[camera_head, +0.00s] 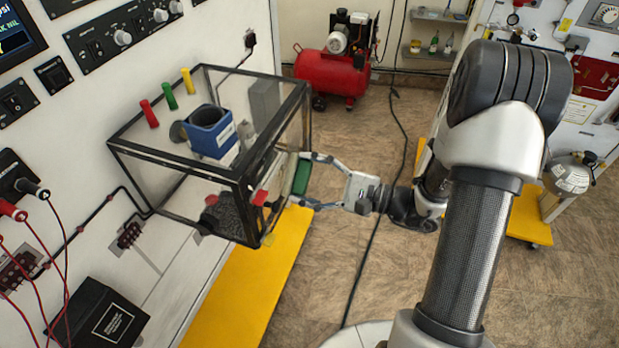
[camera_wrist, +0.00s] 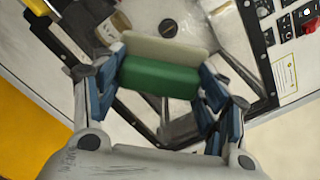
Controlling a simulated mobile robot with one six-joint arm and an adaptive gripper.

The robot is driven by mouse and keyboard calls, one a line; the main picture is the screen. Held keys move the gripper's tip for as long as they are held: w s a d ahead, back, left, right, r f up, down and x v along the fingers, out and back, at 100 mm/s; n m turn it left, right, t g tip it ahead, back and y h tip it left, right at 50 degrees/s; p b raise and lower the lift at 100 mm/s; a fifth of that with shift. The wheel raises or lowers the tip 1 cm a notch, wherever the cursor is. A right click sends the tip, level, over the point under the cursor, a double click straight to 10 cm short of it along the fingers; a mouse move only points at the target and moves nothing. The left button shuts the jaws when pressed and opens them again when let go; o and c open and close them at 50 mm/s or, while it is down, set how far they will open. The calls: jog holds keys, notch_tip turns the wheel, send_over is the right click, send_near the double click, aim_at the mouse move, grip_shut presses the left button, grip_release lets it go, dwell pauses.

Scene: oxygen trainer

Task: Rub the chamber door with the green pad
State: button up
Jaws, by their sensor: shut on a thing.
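The chamber is a clear box with a black frame, fixed to the white wall panel in the head view. Its door (camera_head: 284,150) is the clear side facing my gripper. My gripper (camera_head: 304,178) is shut on the green pad (camera_head: 301,177), at the door's lower right part. In the wrist view the green pad (camera_wrist: 160,77) lies between the blue-lined fingers of my gripper (camera_wrist: 160,88), with a pale layer on its far side. The pad is close to the door; I cannot tell whether it touches.
A blue container (camera_head: 210,132) and colored handles are at the chamber. A yellow platform (camera_head: 250,290) lies below it. A red compressor (camera_head: 332,70) stands at the back, and a gas cylinder (camera_head: 570,175) at the right. The floor between is mostly clear, with a black cable.

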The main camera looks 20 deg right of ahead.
jog(key=shift+w+a, duration=0.35)
jog(key=shift+a, duration=0.15)
jog(key=shift+w+d+b, duration=0.35)
jog(key=shift+w+d, duration=0.85)
jog(key=shift+w, duration=0.25)
jog(key=shift+w+d+b, duration=0.2)
jog(key=shift+w+d, duration=0.3)
jog(key=shift+w, duration=0.3)
jog(key=shift+w+d+b, duration=0.15)
jog(key=shift+w+d, duration=0.35)
jog(key=shift+w, duration=0.25)
jog(key=shift+w+d+b, duration=0.3)
jog(key=shift+w+d, duration=0.25)
jog(key=shift+w, duration=0.2)
jog(key=shift+w+d+b, duration=0.3)
jog(key=shift+w+d, duration=0.25)
jog(key=shift+w, duration=0.15)
jog(key=shift+a, duration=0.1)
